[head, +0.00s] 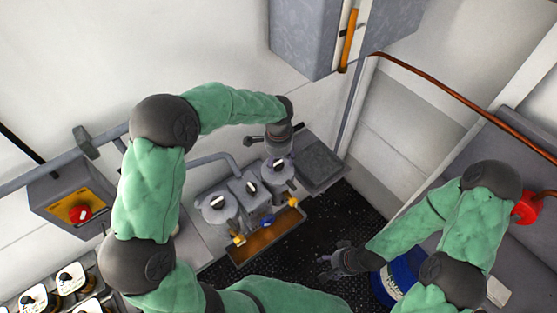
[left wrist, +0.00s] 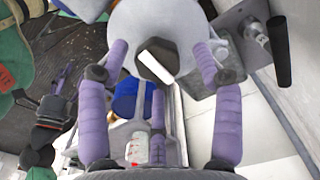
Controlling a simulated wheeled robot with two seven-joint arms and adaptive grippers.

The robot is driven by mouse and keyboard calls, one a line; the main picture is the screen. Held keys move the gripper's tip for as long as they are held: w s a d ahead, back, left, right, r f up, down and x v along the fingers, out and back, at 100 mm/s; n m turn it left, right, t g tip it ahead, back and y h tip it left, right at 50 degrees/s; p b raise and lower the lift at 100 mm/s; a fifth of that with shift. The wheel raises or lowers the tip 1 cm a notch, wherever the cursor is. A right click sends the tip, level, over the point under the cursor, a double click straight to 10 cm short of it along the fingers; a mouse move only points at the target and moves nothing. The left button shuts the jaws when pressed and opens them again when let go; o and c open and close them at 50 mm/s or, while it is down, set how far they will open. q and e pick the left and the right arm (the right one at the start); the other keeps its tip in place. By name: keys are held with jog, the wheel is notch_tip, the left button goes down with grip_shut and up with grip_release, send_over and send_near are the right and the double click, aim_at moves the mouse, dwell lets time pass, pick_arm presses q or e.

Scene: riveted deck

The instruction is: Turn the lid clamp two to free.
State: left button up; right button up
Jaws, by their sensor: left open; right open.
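Three round grey lids with black knobs bearing white bars stand in a row: the left knob (head: 217,202), the middle knob (head: 251,187) and the far right knob (head: 278,164). I cannot tell by marking which is lid clamp two. My left gripper (head: 280,152) is at the far right lid, open. In the left wrist view its purple fingers (left wrist: 160,50) stand on both sides of a black knob with a white bar (left wrist: 156,62), apart from it. My right gripper (head: 332,264) is open and empty, low over the dark deck.
A copper-coloured tray (head: 265,240) lies in front of the lids, with brass fittings. A grey cabinet (head: 310,40) hangs above at the back. A blue drum (head: 398,277) stands by my right arm.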

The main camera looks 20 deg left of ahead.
pick_arm(q)
jog(key=c, duration=1.1)
